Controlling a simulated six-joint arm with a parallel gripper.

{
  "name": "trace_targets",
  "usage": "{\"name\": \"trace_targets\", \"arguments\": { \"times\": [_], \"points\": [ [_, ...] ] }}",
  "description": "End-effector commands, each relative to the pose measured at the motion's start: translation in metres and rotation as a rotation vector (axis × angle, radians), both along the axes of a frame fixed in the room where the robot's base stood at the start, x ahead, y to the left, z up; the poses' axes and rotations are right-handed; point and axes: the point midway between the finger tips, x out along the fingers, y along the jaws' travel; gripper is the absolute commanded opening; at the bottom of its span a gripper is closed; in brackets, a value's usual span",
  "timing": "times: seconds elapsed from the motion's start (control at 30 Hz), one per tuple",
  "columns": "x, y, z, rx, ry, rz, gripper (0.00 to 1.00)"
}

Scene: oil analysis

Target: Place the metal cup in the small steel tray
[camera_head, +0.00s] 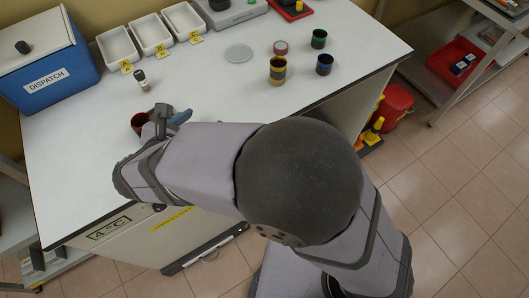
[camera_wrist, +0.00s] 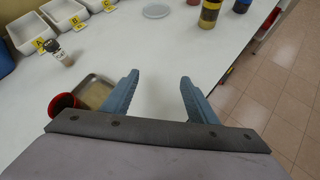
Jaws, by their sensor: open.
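My gripper (camera_wrist: 159,76) is open, with nothing between its blue fingers, over the white bench top. In the head view one finger shows (camera_head: 181,117), with my arm hiding much around it. The small steel tray (camera_wrist: 101,92) lies left of the fingers in the wrist view, partly hidden by the left finger and my wrist. I cannot make out a clearly metal cup.
White bins (camera_head: 152,34) with yellow labels stand at the back, near a blue dispatch box (camera_head: 50,58). A small dark-capped vial (camera_head: 142,80) stands before them. An amber jar (camera_head: 277,71) and other jars stand at the right, near a flat disc (camera_head: 238,53).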

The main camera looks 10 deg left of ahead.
Motion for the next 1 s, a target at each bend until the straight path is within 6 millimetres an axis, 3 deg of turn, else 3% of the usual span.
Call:
{"name": "trace_targets", "arguments": {
  "times": [0.03,0.2,0.37,0.5,0.7,0.83,1.0],
  "points": [
    [0.023,-0.038,-0.005,0.045,0.050,-0.143,0.53],
    [0.053,-0.148,-0.027,0.222,0.191,-0.598,0.53],
    [0.049,-0.235,-0.044,0.420,0.274,-1.035,0.53],
    [0.028,-0.299,-0.056,0.631,0.307,-1.450,0.53],
    [-0.010,-0.356,-0.068,0.955,0.275,-2.019,0.53],
    [-0.028,-0.374,-0.071,1.140,0.222,-2.306,0.53],
    [-0.039,-0.385,-0.074,1.299,0.157,-2.535,0.53]
  ]
}}
